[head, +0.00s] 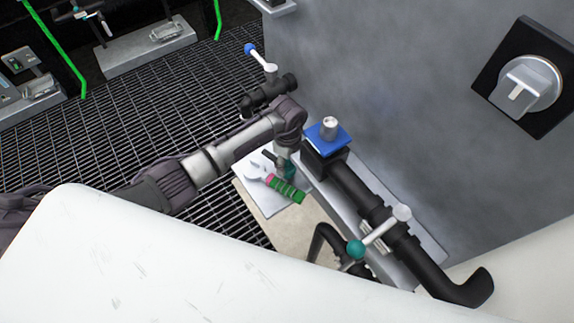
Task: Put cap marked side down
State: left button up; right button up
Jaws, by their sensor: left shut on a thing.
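My left arm comes in from the left and bends down at the wrist. My left gripper (285,160) points down beside the black pipe end, above the pale mat. It is shut on a small teal thing (289,170), mostly hidden by the gripper; I cannot tell whether this is the cap or where any mark is. A blue square piece (316,131) with a silver cylinder (330,125) on top sits over the near pipe end, just right of the gripper. My right gripper is not in view.
A tool with a green and pink handle (287,189) lies on the pale mat (262,200) below the gripper. A black pipe (357,194) with a teal-ended valve lever (380,232) runs right along the grey wall (400,90). Dark floor grating (150,125) lies left.

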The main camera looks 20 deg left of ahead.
pick_arm(q)
jog(key=shift+f, duration=1.25)
jog(key=shift+f, duration=0.1)
jog(key=o, duration=0.8)
jog(key=shift+f, duration=0.1)
jog(key=o, duration=0.5)
jog(key=shift+c, duration=0.2)
jog(key=shift+r, duration=0.25)
notch_tip(320, 180, up, 7)
jog(key=shift+r, duration=0.2)
